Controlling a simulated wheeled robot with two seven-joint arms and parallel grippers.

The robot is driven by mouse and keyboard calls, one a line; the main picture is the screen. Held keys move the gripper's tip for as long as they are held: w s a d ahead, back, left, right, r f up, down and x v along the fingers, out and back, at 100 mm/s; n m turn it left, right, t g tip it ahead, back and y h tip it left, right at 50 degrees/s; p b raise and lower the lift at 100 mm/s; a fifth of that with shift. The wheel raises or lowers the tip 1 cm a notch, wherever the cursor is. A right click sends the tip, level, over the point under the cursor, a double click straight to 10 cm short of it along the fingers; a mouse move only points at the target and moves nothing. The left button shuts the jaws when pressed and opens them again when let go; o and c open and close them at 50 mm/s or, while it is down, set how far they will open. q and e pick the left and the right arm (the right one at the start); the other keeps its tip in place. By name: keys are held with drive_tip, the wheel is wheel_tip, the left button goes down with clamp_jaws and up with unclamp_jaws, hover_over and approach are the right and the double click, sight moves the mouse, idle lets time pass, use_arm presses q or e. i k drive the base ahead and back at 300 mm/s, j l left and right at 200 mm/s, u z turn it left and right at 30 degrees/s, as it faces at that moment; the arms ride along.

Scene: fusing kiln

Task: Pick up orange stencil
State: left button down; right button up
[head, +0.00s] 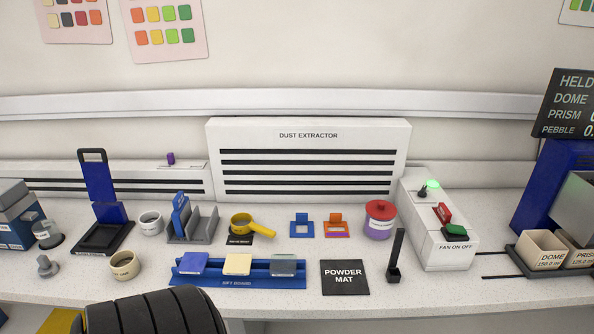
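The orange stencil (336,218) lies on the white counter in front of the dust extractor. It has a flat frame with an upright tab at the back and purple-looking edging. A similar blue stencil (302,235) lies just to its left, with a small gap between them. Neither gripper is in view. A dark ribbed part at the bottom left seems to be my own arm.
A jar with a red lid (380,207) stands close to the right of the orange stencil. A yellow sieve (245,223) is left of the blue one. In front are a black powder mat (345,278), a blue rift board (215,281) and an upright dark post (396,255).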

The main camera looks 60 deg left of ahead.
sight(335, 219)
drive_tip(key=u, duration=1.45)
drive_tip(key=l, duration=0.15)
